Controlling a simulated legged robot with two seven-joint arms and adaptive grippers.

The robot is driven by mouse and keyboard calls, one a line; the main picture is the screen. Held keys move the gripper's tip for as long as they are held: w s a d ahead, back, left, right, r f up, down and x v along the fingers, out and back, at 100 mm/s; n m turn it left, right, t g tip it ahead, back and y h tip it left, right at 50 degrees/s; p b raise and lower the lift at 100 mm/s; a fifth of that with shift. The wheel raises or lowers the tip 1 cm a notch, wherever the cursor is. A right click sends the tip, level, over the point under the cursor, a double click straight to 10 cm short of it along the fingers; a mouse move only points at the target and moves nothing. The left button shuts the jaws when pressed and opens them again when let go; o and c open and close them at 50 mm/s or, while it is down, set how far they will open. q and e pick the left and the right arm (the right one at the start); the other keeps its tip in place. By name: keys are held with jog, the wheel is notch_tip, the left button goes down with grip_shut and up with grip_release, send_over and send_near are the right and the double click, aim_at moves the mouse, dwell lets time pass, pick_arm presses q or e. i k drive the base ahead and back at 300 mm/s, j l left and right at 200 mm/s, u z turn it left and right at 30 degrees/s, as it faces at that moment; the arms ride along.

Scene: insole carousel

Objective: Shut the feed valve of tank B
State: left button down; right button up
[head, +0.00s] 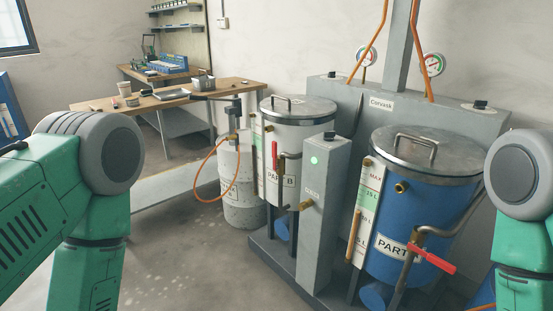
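Tank B (297,122) is the white tank with a steel lid, marked "PART B", at the centre of the head view. A red lever handle (275,155) stands upright at its front left, beside a thin pipe (281,168) running down. The grey post partly hides the tank's right side and its label. The blue tank (405,224), marked "PART" with the last letter unclear, stands at the right. Its red lever (431,258) lies slanted, near horizontal. Parts of my two green arms show at the left and right edges. Neither gripper is in view.
A grey post (320,210) with a green light stands between the tanks on a dark base. A pale drum (243,190) with an orange hose stands left of tank B. A wooden workbench (165,98) is behind. The floor (185,255) in front is clear.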

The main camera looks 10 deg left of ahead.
aim_at(274, 143)
jog(key=u, duration=0.2)
jog(key=z, duration=0.3)
jog(key=i+j+z, duration=0.2)
jog(key=j, duration=0.2)
jog(key=i+j+z, duration=0.15)
jog(key=j, duration=0.2)
jog(key=i+j+z, duration=0.2)
jog(key=j, duration=0.25)
jog(key=j+z, duration=0.2)
jog(key=j, duration=0.2)
jog(key=i, duration=0.05)
